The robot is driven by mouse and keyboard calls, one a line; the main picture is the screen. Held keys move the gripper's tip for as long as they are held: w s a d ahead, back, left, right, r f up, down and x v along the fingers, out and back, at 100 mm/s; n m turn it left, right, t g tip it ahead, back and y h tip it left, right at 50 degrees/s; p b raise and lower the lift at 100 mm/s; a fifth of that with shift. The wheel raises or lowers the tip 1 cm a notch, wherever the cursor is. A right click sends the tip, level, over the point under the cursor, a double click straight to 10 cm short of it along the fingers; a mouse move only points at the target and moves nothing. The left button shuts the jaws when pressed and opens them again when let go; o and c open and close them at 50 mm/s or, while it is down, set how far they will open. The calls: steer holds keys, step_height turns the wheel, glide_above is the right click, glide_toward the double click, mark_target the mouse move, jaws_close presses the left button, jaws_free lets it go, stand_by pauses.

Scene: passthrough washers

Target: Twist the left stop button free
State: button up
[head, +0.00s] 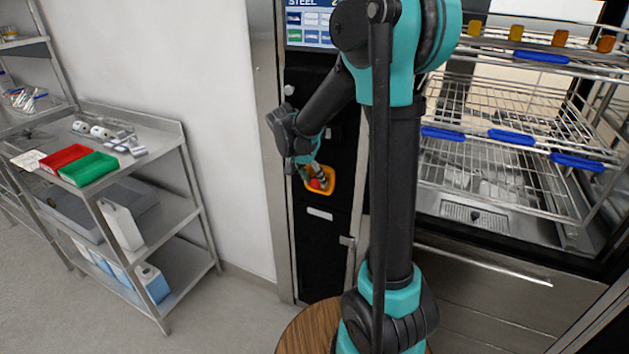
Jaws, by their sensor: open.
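The stop button (316,184) is a small red knob on a yellow-orange plate (331,183), set on the black panel left of the open washer. My gripper (318,177) is open and right in front of the button, its fingers overlapping the red knob. The fingers partly hide the button and plate. I cannot tell from this view whether the fingers touch the knob or are around it. My teal and black arm crosses the middle of the picture and hides part of the panel and the washer's left edge.
Right of my arm stands an open washer with wire racks (490,100) and blue clips. At left, a steel shelf cart (165,140) holds a red tray (65,158), a green tray (88,169) and containers. A round wooden top (305,330) is below. Floor between cart and panel is clear.

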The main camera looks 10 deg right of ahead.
steer(key=shift+d+f, duration=0.15)
steer(key=shift+f, duration=0.15)
steer(key=c, duration=0.9)
steer(key=shift+s+d+t+y, duration=0.15)
steer(key=shift+t+y, duration=0.25)
steer(key=shift+y, duration=0.4)
steer(key=shift+d+m+t+y, duration=0.2)
steer(key=shift+m+t+y, duration=0.4)
steer(key=shift+t+y, duration=1.05)
